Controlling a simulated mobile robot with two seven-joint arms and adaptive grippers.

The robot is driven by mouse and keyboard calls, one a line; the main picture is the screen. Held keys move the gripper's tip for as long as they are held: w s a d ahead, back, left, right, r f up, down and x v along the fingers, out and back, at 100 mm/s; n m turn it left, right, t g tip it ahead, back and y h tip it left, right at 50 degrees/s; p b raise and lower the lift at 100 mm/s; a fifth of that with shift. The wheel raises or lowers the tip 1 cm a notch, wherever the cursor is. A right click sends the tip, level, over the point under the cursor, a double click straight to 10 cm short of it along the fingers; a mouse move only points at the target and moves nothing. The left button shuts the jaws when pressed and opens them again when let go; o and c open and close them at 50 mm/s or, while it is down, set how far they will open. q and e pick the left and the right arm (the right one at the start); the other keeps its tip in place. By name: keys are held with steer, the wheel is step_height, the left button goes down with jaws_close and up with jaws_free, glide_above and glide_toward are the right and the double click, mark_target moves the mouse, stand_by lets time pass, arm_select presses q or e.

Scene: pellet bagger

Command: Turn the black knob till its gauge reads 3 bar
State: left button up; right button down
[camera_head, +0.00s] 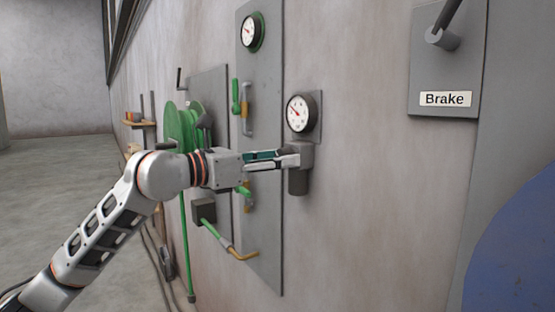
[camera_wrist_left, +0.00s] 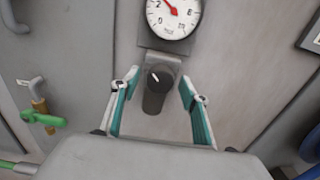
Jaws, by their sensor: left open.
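The black knob (camera_wrist_left: 157,82), dark with a white mark on its face, sits below its gauge in the left wrist view. My left gripper (camera_wrist_left: 160,88) is open, its teal-lined fingers on either side of the knob with visible gaps. In the head view the gripper (camera_head: 292,155) is at the dark grey fitting under the gauge (camera_head: 300,113), and its fingers partly hide the knob area. The gauge (camera_wrist_left: 174,12) has a white face and a red needle pointing up and left. Its top is cut off in the wrist view; I cannot read the exact value. My right gripper is not in view.
A second gauge (camera_head: 250,31) with a green rim is higher on the grey panel (camera_head: 262,75). Green-handled valves (camera_head: 236,97) and a green hose reel (camera_head: 182,128) are to the left. A Brake panel (camera_head: 445,65) with a lever is at the right. The wall between is bare.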

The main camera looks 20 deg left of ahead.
arm_select(q)
steer(key=v, duration=1.2)
steer(key=d+f+n+g+h, duration=0.2)
steer(key=d+f+n+h, duration=0.5)
steer(key=f, duration=0.7)
step_height(320, 180, down, 22)
steer(key=s+a+n+t+y, duration=0.25)
steer(key=n+t+y, duration=0.5)
steer(key=n, duration=1.15)
steer(key=s+f+n+g+y, duration=0.2)
steer(key=s+f+n+g, duration=0.1)
steer(key=s+f, duration=0.4)
steer(key=s+d+f+n+g+y, duration=0.1)
steer(key=s+f+n+g+y, duration=0.2)
steer(key=f, duration=1.1)
steer(key=s+d+f+n+g+y+p, duration=0.1)
steer(key=s+f+n+g+y, duration=0.2)
steer(key=s+f+n, duration=0.4)
steer(key=s+f, duration=0.3)
steer(key=s, duration=0.1)
steer(key=shift+d+f, duration=0.25)
steer(key=shift+f, duration=0.15)
